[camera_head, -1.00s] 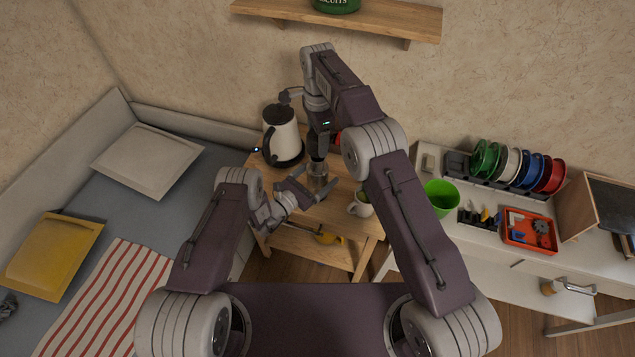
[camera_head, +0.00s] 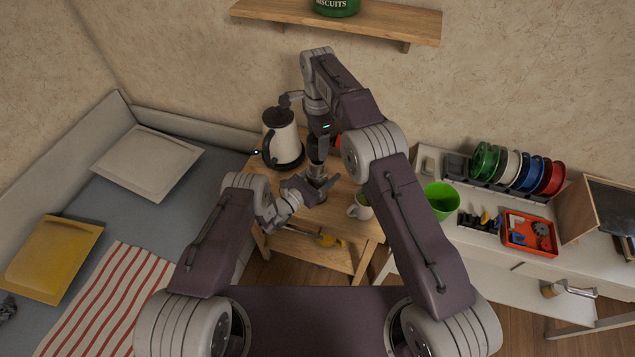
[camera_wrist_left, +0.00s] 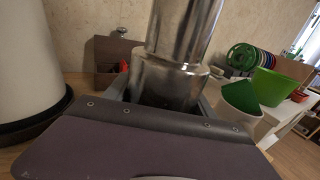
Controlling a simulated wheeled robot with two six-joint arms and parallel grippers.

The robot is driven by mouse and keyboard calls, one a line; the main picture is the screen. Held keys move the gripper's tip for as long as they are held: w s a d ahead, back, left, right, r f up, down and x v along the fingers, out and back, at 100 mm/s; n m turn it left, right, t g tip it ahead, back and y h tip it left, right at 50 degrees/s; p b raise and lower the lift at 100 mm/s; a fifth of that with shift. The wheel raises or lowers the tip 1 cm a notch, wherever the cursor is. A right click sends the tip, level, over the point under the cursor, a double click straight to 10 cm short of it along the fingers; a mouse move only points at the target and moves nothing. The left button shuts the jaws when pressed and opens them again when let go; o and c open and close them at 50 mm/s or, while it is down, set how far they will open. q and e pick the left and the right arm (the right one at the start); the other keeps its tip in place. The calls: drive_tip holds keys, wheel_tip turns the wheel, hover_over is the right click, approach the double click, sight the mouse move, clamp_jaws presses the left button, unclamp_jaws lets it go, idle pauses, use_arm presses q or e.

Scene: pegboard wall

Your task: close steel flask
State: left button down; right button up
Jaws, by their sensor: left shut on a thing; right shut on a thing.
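The steel flask (camera_wrist_left: 165,82) stands upright on the small wooden table; its shiny body fills the middle of the left wrist view. My left gripper (camera_head: 319,186) is shut on the flask body, its fingers on either side. A narrower steel cylinder (camera_wrist_left: 184,28), apparently the flask's lid, sits over the body and looks slightly tilted there; I cannot tell whether it is seated. My right gripper (camera_head: 318,153) points down from above, directly over the flask, and is shut on that upper piece. The arm and fingers hide most of the contact in the head view.
A white kettle (camera_head: 282,137) stands close on the left of the flask. A white mug (camera_head: 361,208) is at the table's right edge. A green bucket (camera_head: 441,200) and an orange tray (camera_head: 530,234) are on the white bench at right. A wooden shelf (camera_head: 400,20) is above.

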sight(317, 180)
drive_tip(key=shift+f, duration=2.4)
drive_tip(key=shift+f, duration=0.1)
drive_tip(key=shift+f, duration=0.75)
drive_tip(key=shift+f, duration=0.6)
drive_tip(key=m, duration=0.2)
drive_tip(key=shift+m, duration=0.4)
drive_tip(key=m, duration=1)
drive_tip(key=shift+a+m, duration=0.1)
drive_tip(key=shift+m, duration=0.2)
drive_tip(key=o, duration=1.3)
